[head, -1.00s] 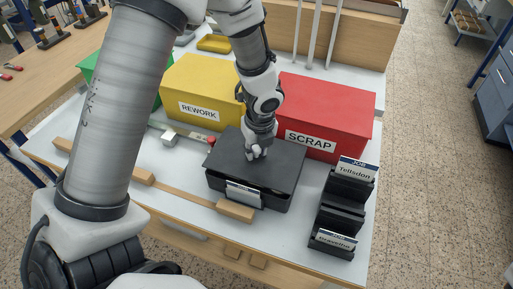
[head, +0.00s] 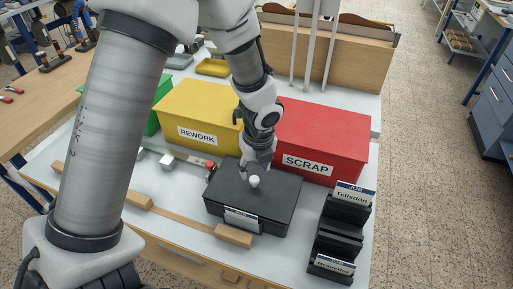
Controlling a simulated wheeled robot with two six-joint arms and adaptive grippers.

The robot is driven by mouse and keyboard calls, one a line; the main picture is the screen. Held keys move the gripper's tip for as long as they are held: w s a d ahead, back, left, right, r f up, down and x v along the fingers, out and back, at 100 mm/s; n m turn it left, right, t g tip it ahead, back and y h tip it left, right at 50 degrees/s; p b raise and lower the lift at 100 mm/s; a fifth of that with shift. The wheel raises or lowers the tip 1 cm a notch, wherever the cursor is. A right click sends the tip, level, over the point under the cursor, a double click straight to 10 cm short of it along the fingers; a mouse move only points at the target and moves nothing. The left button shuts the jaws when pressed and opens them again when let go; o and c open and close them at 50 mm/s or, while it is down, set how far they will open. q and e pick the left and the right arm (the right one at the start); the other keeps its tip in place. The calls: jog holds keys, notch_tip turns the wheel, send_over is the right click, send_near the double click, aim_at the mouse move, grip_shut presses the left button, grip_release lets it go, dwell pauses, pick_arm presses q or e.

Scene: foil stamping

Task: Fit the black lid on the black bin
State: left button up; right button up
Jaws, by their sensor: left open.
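The black lid (head: 279,190) lies flat over the black bin (head: 275,228) in the middle of the bench and covers its opening. The lid's edges look about in line with the bin's walls; a small gap cannot be ruled out. A white round knob (head: 254,182) stands on the lid. The bin has a white label on its front. My left gripper (head: 256,167) is open and empty just above and behind the knob, apart from it. My right gripper is not in view.
Yellow REWORK (head: 198,110) and red SCRAP (head: 325,138) boxes stand close behind the bin. A black card rack (head: 338,237) stands to the right. A wooden strip (head: 180,215) lies along the bench's front left. A green box (head: 152,124) is partly hidden.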

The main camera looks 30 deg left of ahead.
pick_arm(q)
notch_tip(320, 180, up, 9)
jog(key=d+p, duration=0.1)
jog(key=shift+s, duration=0.45)
jog(key=shift+d+f, duration=0.1)
jog(key=shift+f, duration=0.05)
